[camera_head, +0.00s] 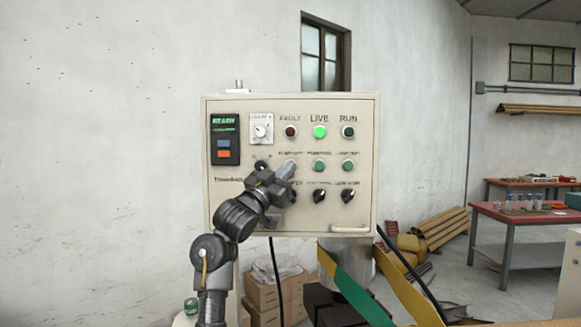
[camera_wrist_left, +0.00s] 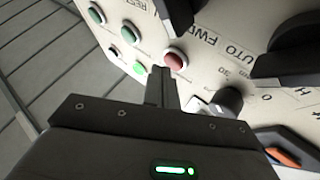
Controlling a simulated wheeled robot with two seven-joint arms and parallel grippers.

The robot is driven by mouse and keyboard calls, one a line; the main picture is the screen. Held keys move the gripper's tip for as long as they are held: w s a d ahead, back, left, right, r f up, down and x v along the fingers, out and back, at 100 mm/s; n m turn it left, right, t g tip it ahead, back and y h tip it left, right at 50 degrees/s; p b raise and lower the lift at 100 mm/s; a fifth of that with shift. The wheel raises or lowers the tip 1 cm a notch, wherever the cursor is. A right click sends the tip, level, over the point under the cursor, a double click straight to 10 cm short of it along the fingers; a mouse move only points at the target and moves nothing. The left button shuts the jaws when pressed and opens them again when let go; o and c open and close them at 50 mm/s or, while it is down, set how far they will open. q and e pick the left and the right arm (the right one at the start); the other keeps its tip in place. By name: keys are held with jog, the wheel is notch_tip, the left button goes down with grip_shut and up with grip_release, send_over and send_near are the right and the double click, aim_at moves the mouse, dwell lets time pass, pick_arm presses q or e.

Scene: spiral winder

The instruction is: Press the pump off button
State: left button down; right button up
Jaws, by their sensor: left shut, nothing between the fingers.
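My left gripper (camera_head: 286,170) is shut and empty, its tips in front of the control panel's (camera_head: 350,225) middle button row. A red button (camera_wrist_left: 175,59) shows just beyond the shut fingertips (camera_wrist_left: 162,72) in the left wrist view. In the head view this leftmost button (camera_head: 290,162) is mostly covered by the gripper, and its label is too blurred to read. I cannot tell whether the tips touch it. Two green buttons, one (camera_head: 319,165) in the middle and one (camera_head: 348,165) at the right, share its row. My right gripper is not in view.
Above the row are the dark red FAULT lamp (camera_head: 290,132), the lit green LIVE lamp (camera_head: 320,131) and the RUN lamp (camera_head: 348,132). Black rotary knobs, one at the right (camera_head: 348,196), sit below. A display (camera_head: 224,138) is at the panel's left. A red table (camera_head: 520,215) stands far right.

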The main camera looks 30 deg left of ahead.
pick_arm(q)
jog(key=shift+w+a, duration=0.1)
jog(key=shift+w, duration=0.2)
dwell(0.4)
jog(key=shift+s, duration=0.1)
jog(key=shift+s+d, duration=0.3)
jog(key=shift+s, duration=0.3)
jog(key=shift+s+d+p, duration=0.15)
jog(key=shift+s+d, duration=0.2)
jog(key=shift+s, duration=0.4)
jog(key=shift+s+d+p, duration=0.15)
jog(key=shift+s+d, duration=0.25)
jog(key=shift+s, duration=0.3)
jog(key=shift+s+d+p, duration=0.15)
jog(key=shift+s+d, duration=0.2)
jog(key=shift+s, duration=0.4)
